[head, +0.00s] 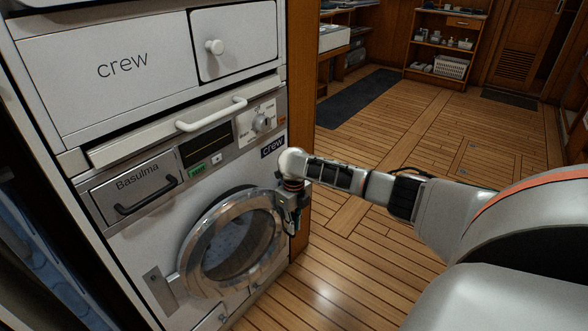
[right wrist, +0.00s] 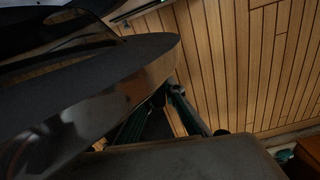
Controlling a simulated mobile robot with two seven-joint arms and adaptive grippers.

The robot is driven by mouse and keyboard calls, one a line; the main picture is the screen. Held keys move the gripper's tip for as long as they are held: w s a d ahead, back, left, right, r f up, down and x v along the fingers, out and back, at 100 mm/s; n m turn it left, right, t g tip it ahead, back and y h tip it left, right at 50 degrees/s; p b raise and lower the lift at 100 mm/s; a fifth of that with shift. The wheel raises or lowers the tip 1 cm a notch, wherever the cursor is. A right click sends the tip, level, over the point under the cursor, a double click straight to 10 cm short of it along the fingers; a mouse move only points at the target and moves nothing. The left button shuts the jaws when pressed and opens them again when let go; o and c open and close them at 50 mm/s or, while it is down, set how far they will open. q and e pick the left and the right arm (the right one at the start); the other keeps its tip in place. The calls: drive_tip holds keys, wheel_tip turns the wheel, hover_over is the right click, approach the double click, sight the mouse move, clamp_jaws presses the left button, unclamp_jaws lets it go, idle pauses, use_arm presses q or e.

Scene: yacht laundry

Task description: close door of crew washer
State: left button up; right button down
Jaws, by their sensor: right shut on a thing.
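The crew washer (head: 222,158) stands at the left of the head view, with a "crew" label on its front. Its round door (head: 190,262) has a metal ring and dark glass, with the hinge at its left. The door seems to stand slightly off the front, but the exact gap is hard to tell. My right gripper (head: 290,222) is at the door's right edge, pointing down and shut on the door's rim. In the right wrist view the door (right wrist: 75,105) fills the left, with its edge running to the fingers (right wrist: 165,100). My left gripper is not in view.
A white drawer unit (head: 100,70) sits above the washer, with a white bar handle (head: 211,114) below it. The plank floor (head: 400,270) to the right is clear. A dark mat (head: 360,104) and a wooden shelf (head: 445,45) are farther back.

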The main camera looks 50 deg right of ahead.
drive_tip(key=shift+w, duration=0.1)
idle(0.4)
drive_tip(key=c, duration=2.1)
unclamp_jaws()
drive_tip(key=shift+c, duration=0.2)
wheel_tip(320, 180, up, 12)
drive_tip(key=shift+f, duration=0.1)
